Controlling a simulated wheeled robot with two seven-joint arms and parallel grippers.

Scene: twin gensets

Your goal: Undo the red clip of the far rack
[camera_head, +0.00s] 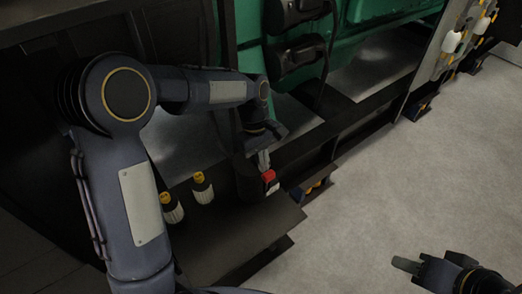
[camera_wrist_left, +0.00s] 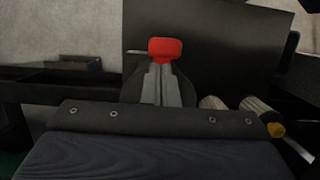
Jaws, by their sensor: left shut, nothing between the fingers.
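The red clip (camera_head: 269,176) sits on a dark block (camera_head: 248,181) at the near end of the green machine's base. It also shows in the left wrist view (camera_wrist_left: 165,49), just beyond my fingertips. My left gripper (camera_head: 264,166) points down at the clip with its fingers together. In the left wrist view the closed fingers (camera_wrist_left: 159,76) end at the clip's lower edge; I cannot tell whether they touch it. My right gripper (camera_head: 405,265) is at the lower right, away from the clip; its finger opening is unclear.
Two white knobs with yellow tops, one (camera_head: 203,187) nearer the clip and one (camera_head: 172,208) by my left arm, stand beside the dark plate (camera_head: 235,235). The green machine (camera_head: 385,35) is behind. Pale floor (camera_head: 430,170) is open on the right.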

